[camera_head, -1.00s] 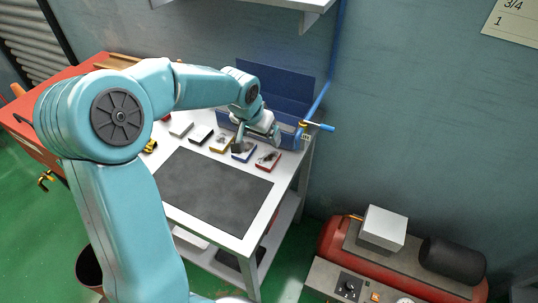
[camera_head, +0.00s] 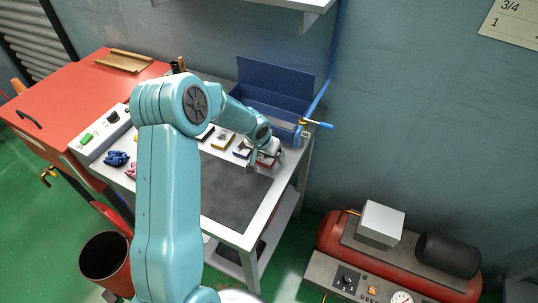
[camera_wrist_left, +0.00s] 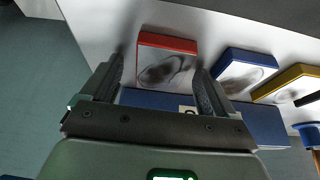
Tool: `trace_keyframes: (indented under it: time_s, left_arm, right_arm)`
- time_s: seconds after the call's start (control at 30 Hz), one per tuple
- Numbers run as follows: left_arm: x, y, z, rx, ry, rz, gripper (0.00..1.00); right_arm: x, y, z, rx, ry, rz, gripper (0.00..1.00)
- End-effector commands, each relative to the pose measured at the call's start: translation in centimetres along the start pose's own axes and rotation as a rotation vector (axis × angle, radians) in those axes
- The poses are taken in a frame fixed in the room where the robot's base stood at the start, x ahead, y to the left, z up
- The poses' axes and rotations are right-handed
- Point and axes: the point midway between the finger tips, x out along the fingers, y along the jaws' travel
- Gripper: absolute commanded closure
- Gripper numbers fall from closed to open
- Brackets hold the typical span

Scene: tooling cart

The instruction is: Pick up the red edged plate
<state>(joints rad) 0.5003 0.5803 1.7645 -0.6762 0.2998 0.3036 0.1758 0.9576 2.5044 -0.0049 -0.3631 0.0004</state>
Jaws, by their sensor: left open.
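The red edged plate (camera_wrist_left: 166,62) lies flat on the cart top, with a dark smudge on its pale face, in the left wrist view. In the head view only part of the red edged plate (camera_head: 265,161) shows beside my gripper. My left gripper (camera_wrist_left: 160,78) is open, its fingers pointing at the plate, one toward each side of it. Whether the fingers reach down beside the plate or are still above it I cannot tell. In the head view my left gripper (camera_head: 262,165) is at the right end of the plate row. My right gripper is not in view.
A blue edged plate (camera_wrist_left: 243,68) and a yellow edged plate (camera_wrist_left: 287,82) lie close beside the red one. An open blue box (camera_head: 275,85) stands behind the row. A dark mat (camera_head: 232,190) in front is clear.

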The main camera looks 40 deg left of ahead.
Motion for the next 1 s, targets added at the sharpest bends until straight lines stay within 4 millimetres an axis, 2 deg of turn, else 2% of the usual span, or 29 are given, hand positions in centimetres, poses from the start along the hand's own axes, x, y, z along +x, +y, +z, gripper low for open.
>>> trace_keyframes:
  time_s: [0.17,0.27,0.43,0.77,0.87,1.0]
  left_arm:
    - [0.1,0.0,0.0,0.000,0.000,-0.001,0.12]
    - [0.0,0.0,0.0,0.000,-0.001,0.000,0.41]
    - [0.0,0.0,0.1,0.000,-0.001,0.000,0.96]
    - [-0.4,0.0,-0.3,-0.001,0.004,-0.001,0.97]
    - [-1.3,-0.1,-0.7,0.000,0.005,-0.002,0.97]
    - [-3.5,-0.1,-1.6,-0.001,0.008,-0.002,0.97]
  right_arm:
    - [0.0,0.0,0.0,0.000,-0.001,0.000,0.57]
    - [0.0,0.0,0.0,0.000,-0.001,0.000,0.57]
    - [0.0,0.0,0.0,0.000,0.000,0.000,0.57]
    - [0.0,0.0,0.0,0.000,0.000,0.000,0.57]
    - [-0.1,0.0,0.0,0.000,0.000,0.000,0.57]
    - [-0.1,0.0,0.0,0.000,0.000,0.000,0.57]
